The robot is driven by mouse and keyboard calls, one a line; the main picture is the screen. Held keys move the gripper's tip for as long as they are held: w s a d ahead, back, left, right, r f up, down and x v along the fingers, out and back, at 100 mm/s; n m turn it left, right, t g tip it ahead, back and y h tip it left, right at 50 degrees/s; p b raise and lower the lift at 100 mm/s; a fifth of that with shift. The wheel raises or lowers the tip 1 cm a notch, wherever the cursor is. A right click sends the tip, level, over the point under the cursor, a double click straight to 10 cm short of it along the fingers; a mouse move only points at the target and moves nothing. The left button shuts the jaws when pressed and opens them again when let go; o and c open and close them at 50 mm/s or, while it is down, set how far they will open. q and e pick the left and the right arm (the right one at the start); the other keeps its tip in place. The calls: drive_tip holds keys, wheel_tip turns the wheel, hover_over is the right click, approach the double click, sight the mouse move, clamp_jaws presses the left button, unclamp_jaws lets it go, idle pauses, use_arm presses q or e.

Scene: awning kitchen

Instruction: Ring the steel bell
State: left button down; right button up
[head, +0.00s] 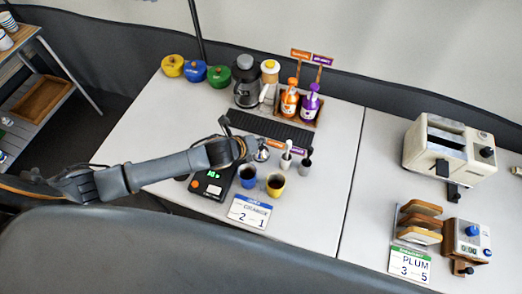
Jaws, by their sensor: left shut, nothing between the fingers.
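The steel bell (262,153) is a small shiny object on the white table, in the middle of the head view. My left arm reaches in from the left, and its gripper (246,151) is just left of the bell and partly in front of it. The gripper is shut with nothing held. I cannot tell whether its fingertips touch the bell. My right gripper is not in view.
A blue cup (248,177) and a yellow cup (275,185) stand in front of the bell. A white-handled utensil (286,158) stands to its right. A black grate (268,130) lies behind.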

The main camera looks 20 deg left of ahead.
use_arm(q)
drive_tip(key=shift+f, duration=0.15)
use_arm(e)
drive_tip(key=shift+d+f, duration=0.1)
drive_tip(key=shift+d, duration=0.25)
use_arm(q)
drive_tip(key=shift+f, duration=0.1)
idle(0.9)
drive_tip(key=shift+f, duration=0.3)
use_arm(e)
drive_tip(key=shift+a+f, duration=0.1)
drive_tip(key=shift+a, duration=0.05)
use_arm(q)
drive_tip(key=shift+f, duration=0.4)
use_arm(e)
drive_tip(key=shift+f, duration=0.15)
use_arm(q)
drive_tip(key=shift+r, duration=0.1)
idle(0.5)
drive_tip(key=shift+r+p, duration=0.75)
drive_tip(key=shift+p, duration=0.05)
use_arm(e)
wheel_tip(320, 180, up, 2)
